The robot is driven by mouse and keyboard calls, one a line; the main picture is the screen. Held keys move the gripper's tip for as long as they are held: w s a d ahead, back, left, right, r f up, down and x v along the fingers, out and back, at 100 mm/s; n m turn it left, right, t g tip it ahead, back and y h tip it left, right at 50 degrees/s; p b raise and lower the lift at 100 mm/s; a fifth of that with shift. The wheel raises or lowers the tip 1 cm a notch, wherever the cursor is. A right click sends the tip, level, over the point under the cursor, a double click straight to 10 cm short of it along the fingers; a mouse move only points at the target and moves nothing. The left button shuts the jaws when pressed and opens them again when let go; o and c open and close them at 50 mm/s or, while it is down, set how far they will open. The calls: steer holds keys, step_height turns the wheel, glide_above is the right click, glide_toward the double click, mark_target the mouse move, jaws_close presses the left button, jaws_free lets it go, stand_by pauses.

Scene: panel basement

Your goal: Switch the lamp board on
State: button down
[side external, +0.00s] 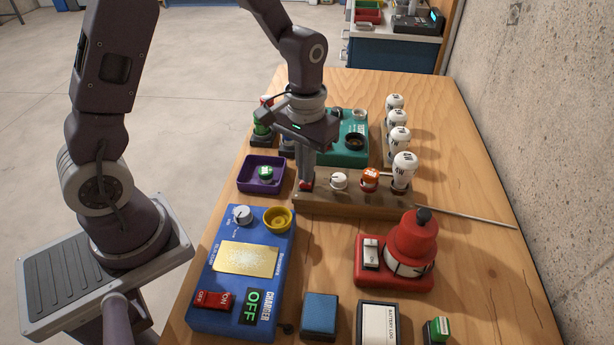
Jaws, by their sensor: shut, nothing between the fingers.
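The lamp board appears to be the long wooden block (350,207) in the middle of the table. A white knob (339,180), an orange-red round part (370,179) and a white bulb (403,169) stand on it from left to right. The bulb shows no clear glow. My gripper (306,184) points down at the left end of the block, its fingers shut with nothing held. A small red part shows at the fingertips, mostly hidden; I cannot tell whether it is a switch or whether the fingers touch it.
A blue charger box (234,310) showing OFF lies in front. A purple tray (247,185) holds a green-topped piece. A teal box (354,157) and several more white bulbs stand behind. A red device (411,250) and a thin rod (466,216) are to the right. Bare wood lies right front.

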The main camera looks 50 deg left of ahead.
steer(key=shift+f, duration=0.5)
steer(key=shift+r, duration=3.55)
steer(key=s+r+m+t, duration=0.1)
steer(key=s+r+t, duration=0.1)
steer(key=s+r, duration=0.4)
steer(key=s+r+m+t, duration=0.2)
steer(key=s+r, duration=0.4)
steer(key=s, duration=0.5)
steer(key=shift+s+d+t, duration=0.35)
steer(key=shift+d+t, duration=0.1)
steer(key=shift+t, duration=0.35)
